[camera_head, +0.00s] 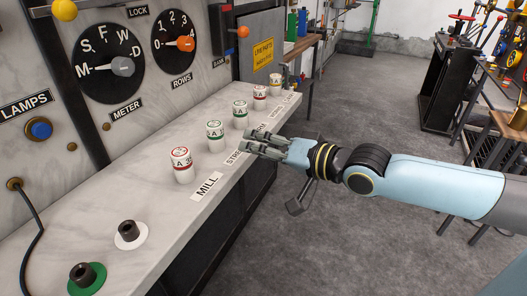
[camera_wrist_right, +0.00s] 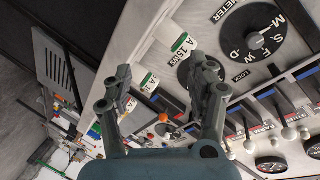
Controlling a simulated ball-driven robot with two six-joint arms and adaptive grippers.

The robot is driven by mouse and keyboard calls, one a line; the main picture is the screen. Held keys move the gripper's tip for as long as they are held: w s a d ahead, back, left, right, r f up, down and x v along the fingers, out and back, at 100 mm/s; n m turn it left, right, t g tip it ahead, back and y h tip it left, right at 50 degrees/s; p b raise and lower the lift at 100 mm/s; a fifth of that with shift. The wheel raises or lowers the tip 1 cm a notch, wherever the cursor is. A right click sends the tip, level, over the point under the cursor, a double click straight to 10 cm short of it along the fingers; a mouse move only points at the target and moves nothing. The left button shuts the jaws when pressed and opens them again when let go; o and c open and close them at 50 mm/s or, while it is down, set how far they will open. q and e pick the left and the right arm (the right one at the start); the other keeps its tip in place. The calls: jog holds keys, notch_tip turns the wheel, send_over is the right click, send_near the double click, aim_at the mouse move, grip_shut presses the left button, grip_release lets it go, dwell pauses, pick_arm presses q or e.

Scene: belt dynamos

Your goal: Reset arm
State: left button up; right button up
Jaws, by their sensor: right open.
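My right gripper (camera_head: 262,146) is open and empty in the head view. The right arm comes in from the right, stretched out over the floor. My left gripper is in neither view.
White fuses with red or green bands stand in a row on the counter, the nearest a red one (camera_head: 182,165). Green (camera_head: 87,278) and white (camera_head: 131,235) sockets are nearer. The panel carries a meter dial (camera_head: 108,66) and rows dial (camera_head: 174,44).

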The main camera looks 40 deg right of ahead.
jog(key=shift+d+f, duration=0.1)
jog(key=shift+f, duration=0.15)
dwell(0.4)
jog(key=s+d+f+n+g+h+b, duration=0.1)
jog(key=s+d+f+g, duration=0.3)
jog(key=f, duration=0.7)
jog(key=s+a+f+n+g+h, duration=0.1)
jog(key=s+f+h, duration=0.1)
jog(key=s+f, duration=0.6)
jog(key=s+d+f+n+g+h+b, duration=0.1)
jog(key=s+d+f+n+g, duration=0.2)
jog(key=f, duration=1)
jog(key=s+a+f+n+g, duration=0.1)
jog(key=s+a+f+g, duration=0.1)
jog(key=s, duration=0.6)
jog(key=s+a+f+n+g, duration=0.1)
jog(key=s+a+f+g, duration=0.1)
jog(key=s+a+f, duration=0.3)
jog(key=s+a+f+n+g, duration=0.1)
jog(key=s+a+f+g, duration=0.1)
jog(key=s+f, duration=0.5)
jog(key=s+a, duration=0.1)
jog(key=s, duration=0.4)
jog(key=shift+a+f+n+y+b, duration=0.25)
jog(key=shift+a+n+y+b, duration=0.05)
jog(key=shift+a+n+y, duration=0.1)
